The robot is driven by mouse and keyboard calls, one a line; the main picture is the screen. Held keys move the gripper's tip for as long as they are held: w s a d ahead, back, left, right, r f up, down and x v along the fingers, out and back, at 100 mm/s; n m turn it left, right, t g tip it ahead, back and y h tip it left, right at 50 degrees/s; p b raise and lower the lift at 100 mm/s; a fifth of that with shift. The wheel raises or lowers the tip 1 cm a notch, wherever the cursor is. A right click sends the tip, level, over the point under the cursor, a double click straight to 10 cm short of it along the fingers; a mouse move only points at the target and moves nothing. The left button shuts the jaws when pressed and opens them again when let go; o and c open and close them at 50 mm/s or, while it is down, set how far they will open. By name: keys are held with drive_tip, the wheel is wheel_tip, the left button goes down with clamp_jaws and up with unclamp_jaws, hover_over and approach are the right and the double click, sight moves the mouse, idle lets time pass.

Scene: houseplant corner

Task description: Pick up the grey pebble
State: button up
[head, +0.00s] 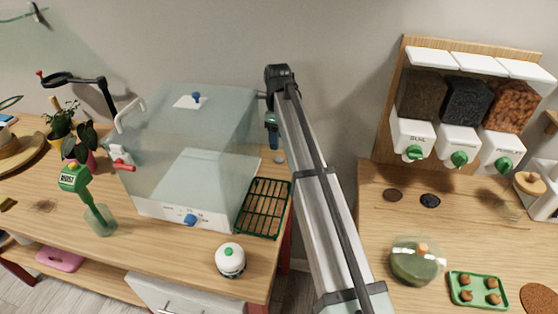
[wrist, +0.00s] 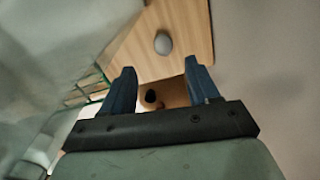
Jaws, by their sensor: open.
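The grey pebble (wrist: 163,43) lies on bare wooden tabletop in the wrist view, just beyond the fingertips and between their lines. It also shows in the head view as a small grey spot (head: 279,160) behind the green rack. My gripper (wrist: 160,70) is open, with two blue fingers apart and nothing between them. In the head view my gripper (head: 272,137) is partly hidden by my arm, near the back of the table and close to the pebble. The height of the fingers above the table is hard to tell.
A clear glass case (head: 190,135) stands close left of my gripper. A green wire rack (head: 264,208) lies in front of the pebble. The wall is behind. A white jar (head: 230,260) stands near the front edge. A gap separates the right table, with dispensers (head: 460,110) above.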

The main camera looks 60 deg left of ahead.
sight(277, 158)
drive_tip(key=f, duration=0.8)
drive_tip(key=shift+w+a, duration=0.1)
drive_tip(key=shift+a, duration=0.15)
drive_tip(key=c, duration=1.1)
drive_tip(key=shift+o, duration=0.2)
drive_tip(key=shift+r, duration=0.15)
